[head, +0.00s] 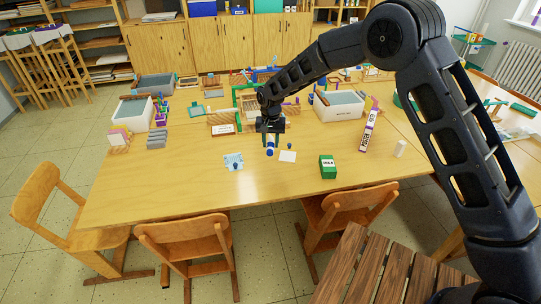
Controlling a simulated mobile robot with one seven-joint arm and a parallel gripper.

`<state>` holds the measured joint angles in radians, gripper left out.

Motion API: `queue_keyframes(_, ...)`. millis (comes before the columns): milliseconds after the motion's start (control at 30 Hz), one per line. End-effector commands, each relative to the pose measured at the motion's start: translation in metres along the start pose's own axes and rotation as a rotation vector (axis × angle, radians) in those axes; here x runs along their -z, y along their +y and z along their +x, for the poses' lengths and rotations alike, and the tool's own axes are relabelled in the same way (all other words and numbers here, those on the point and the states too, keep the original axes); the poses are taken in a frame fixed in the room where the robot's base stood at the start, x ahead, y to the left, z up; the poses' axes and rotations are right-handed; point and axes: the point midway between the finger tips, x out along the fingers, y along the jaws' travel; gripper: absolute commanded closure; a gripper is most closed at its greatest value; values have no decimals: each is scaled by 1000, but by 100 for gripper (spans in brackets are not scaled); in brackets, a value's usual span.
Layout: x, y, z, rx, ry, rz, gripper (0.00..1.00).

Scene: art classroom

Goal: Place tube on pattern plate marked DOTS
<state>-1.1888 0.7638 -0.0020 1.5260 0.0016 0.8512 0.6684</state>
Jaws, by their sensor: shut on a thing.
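My gripper (271,138) is over the middle of the table, pointing down. It is shut on a blue tube (270,151), which hangs just below the fingers. A light blue patterned plate (229,157) lies to the left of the gripper, with a small dark blue thing on or beside it. A plain white plate or card (287,157) lies just right of the tube, with a small blue thing at its back edge. The lettering on both is too small to read, so I cannot tell which is marked DOTS.
A green box (328,167) with a white label stands to the right. White bins (340,112) and wooden racks line the back. The table's (180,190) front left is clear; chairs stand at its front edge.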

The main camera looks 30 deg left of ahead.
Motion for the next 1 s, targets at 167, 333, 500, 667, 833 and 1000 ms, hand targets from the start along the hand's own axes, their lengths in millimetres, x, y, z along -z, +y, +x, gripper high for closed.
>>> queue_keyframes(167,1,0,-38,2,2,0,96)
queue_keyframes(333,0,0,-60,1,1,0,96)
queue_keyframes(500,-6,-7,-62,0,-28,24,96)
queue_keyframes(667,-25,-33,-44,9,-152,138,96)
queue_keyframes(833,-42,-67,-33,62,-368,340,96)
queue_keyframes(1000,-49,-94,-35,162,-581,535,96)
